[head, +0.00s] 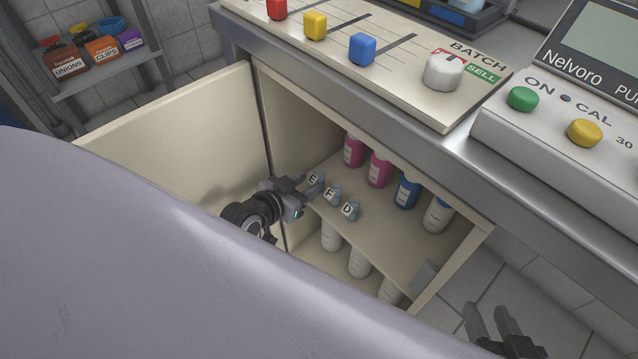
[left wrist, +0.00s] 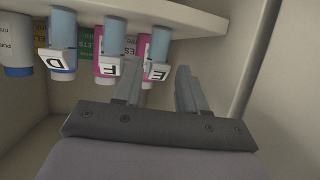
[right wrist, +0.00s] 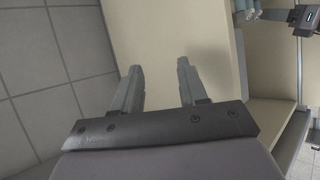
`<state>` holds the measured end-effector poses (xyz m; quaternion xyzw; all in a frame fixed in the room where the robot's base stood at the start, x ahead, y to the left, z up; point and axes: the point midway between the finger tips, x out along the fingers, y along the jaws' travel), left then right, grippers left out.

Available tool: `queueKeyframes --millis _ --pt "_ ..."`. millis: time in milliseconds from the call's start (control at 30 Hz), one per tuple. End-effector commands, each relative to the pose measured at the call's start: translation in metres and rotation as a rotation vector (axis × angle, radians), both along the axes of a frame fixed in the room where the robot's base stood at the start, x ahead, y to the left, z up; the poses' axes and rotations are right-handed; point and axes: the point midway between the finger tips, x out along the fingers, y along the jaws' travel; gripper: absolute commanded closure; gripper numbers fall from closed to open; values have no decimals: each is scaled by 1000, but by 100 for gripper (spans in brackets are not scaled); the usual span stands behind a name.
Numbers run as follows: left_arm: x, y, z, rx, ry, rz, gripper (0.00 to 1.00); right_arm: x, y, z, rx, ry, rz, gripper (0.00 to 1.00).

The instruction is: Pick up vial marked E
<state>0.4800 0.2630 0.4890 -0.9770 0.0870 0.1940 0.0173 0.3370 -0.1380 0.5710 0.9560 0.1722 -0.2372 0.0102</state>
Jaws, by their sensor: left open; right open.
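The vial marked E (head: 315,178) is small and pale blue with a white lettered label. It stands on the middle shelf of the open cabinet, leftmost in the head view beside vial F (head: 332,194) and vial D (head: 349,210). My left gripper (head: 304,187) is open at the shelf's left side, close to E. In the left wrist view, vial E (left wrist: 158,58) shows upside down between the two fingertips, nearer the left finger; I cannot tell whether it touches. Vial F (left wrist: 108,62) is just left of that finger. My right gripper (head: 493,318) is open and empty, low at the right.
Pink bottles (head: 378,168), a blue bottle (head: 407,191) and a white bottle (head: 438,214) stand behind the vials. White bottles (head: 360,262) stand on the level below. The open cabinet door (head: 180,135) is left of my left arm. The counter edge (head: 360,125) overhangs the shelf.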

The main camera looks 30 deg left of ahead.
Motion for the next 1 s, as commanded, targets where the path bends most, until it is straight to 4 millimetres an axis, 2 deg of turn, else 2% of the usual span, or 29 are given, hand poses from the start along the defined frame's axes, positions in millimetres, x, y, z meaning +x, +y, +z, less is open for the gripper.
queueKeyframes --millis 267,600,933,1000 --pt "17 -4 -7 -1 -1 -1 59 3 6 -4 40 1 6 57" --pt "56 -14 -20 0 0 0 59 9 24 -10 149 4 32 57" --pt "60 -15 -20 0 1 -1 59 9 26 -8 164 7 35 57" --pt "60 -15 -20 0 1 0 82 9 26 -8 164 7 35 57"
